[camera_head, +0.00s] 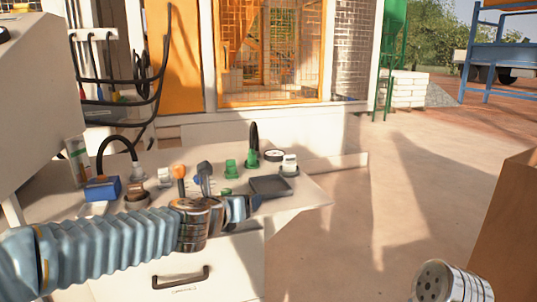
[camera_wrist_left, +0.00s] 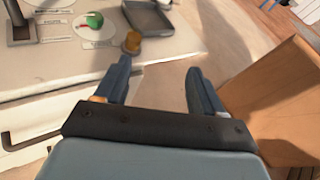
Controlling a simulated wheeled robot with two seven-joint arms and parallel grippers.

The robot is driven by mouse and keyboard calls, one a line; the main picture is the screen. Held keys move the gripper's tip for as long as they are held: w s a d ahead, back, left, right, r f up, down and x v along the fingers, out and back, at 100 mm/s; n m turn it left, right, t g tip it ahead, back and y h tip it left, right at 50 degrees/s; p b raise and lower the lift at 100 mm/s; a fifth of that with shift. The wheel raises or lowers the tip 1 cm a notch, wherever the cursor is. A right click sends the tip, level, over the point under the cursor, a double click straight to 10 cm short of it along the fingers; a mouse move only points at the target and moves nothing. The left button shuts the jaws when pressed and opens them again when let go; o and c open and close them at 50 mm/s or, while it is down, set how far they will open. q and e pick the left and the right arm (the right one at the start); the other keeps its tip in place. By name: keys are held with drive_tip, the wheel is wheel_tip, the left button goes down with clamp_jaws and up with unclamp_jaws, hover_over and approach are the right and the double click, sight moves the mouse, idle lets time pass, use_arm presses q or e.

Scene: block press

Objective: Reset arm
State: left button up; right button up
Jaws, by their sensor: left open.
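My left arm reaches in from the left in the head view, across the front of a white control desk (camera_head: 300,195). My left gripper (camera_head: 247,205) is at the desk's front edge, partly hidden behind its own wrist. In the left wrist view my left gripper (camera_wrist_left: 160,66) has two blue fingers spread wide apart with nothing between them. The space between the fingers shows the desk's edge and the floor beyond. My right gripper is not in view.
The desk carries an orange knob (camera_head: 179,171), a grey lever (camera_head: 205,170), green switches (camera_head: 231,167), a black tray (camera_head: 270,186) and a blue box (camera_head: 102,188). A drawer handle (camera_head: 181,277) sits below. A brown panel (camera_head: 507,235) stands right. Floor between is open.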

use_arm(q)
drive_tip(key=s+a+f+m+g+y, duration=0.1)
drive_tip(key=s+a+f+m+g, duration=0.15)
drive_tip(key=f+m, duration=1)
drive_tip(key=s+a+f+m+g+y, duration=0.1)
drive_tip(key=s+f+m+g, duration=0.25)
drive_tip(key=f, duration=1.75)
drive_tip(key=s+f+m+g, duration=0.3)
drive_tip(key=s+f+m, duration=0.5)
drive_tip(key=s, duration=0.3)
drive_tip(key=s+f+m+g+h, duration=0.1)
drive_tip(key=s+f+m+g, duration=0.2)
drive_tip(key=s+f+m, duration=0.6)
drive_tip(key=s+f, duration=0.1)
drive_tip(key=s, duration=0.2)
drive_tip(key=shift+s+f+g+h, duration=0.3)
drive_tip(key=shift+f+g, duration=0.05)
drive_tip(key=shift+g, duration=0.05)
drive_tip(key=shift+w, duration=0.1)
